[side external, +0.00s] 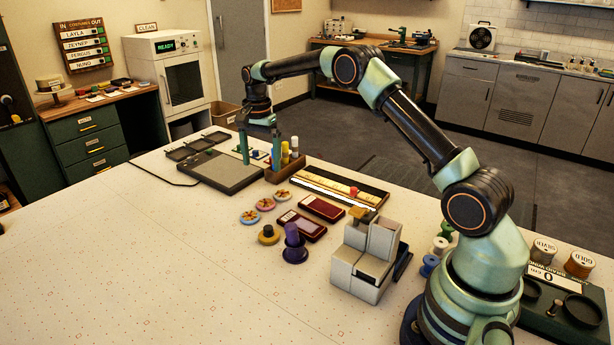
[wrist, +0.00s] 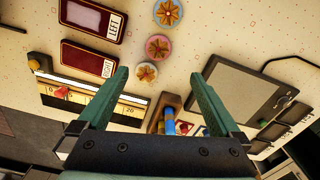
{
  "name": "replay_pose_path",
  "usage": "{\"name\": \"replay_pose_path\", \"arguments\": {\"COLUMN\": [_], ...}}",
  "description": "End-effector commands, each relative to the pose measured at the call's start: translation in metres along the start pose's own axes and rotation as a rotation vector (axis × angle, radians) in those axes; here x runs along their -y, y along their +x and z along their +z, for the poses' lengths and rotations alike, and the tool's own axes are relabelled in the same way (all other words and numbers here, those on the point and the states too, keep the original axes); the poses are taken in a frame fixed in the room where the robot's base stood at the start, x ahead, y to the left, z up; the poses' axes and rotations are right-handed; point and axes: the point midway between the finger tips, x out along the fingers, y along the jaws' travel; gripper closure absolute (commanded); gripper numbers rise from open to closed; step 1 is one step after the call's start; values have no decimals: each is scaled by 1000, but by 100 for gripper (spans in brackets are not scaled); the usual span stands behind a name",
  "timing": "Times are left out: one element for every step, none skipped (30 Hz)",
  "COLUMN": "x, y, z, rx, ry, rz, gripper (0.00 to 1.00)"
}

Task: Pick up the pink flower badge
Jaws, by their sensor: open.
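The pink flower badge (side external: 265,204) lies flat on the white table, the middle one of a row of three round badges. In the wrist view the pink badge (wrist: 158,47) has a gold flower and lies ahead of the fingertips. A blue-rimmed badge (side external: 249,217) is on one side of it and a pale badge (side external: 283,195) on the other. My gripper (side external: 260,152) is open and empty, above the table near the grey pad, beyond the badges in the side view. In the wrist view the pale badge (wrist: 146,73) shows between the fingertips.
Two dark red trays (side external: 322,208), marked LEFT and RIGHT in the wrist view, lie beside the badges. A purple stamp (side external: 293,244), a grey block press (side external: 366,258), a wooden bottle rack (side external: 287,171) and a grey pad (side external: 219,172) stand around. The table's left front is clear.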

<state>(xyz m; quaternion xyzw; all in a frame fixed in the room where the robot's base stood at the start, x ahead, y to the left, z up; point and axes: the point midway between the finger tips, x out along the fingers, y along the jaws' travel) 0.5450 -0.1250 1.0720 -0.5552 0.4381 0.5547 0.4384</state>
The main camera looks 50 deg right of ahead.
Motion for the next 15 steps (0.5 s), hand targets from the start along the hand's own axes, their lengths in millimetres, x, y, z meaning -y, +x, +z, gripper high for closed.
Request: {"name": "replay_pose_path", "arguments": {"x": [0, -1, -1, -1, -1, -1, -1, -1, -1, -1, -1, -1, -1, -1, -1], "y": [6, 10, 16, 21, 27, 34, 39, 44, 50, 54, 57, 61, 63, 65, 67], "z": [0, 0, 0, 0, 0, 0, 0, 0, 0, 0, 0, 0, 0, 0, 0], "rx": [2, 2, 2, 2, 3, 2, 2, 2, 2, 2, 2, 1, 1, 1, 1], "ry": [3, 3, 3, 2, 2, 2, 1, 1, 1, 1, 1, 0, 0, 0, 0], "rz": [3, 4, 5, 5, 6, 5, 5, 5, 5, 5, 4, 3, 3, 3, 3], "gripper": [0, 0, 0, 0, 0, 0, 0, 0, 0, 0, 0, 0, 0, 0, 0]}}
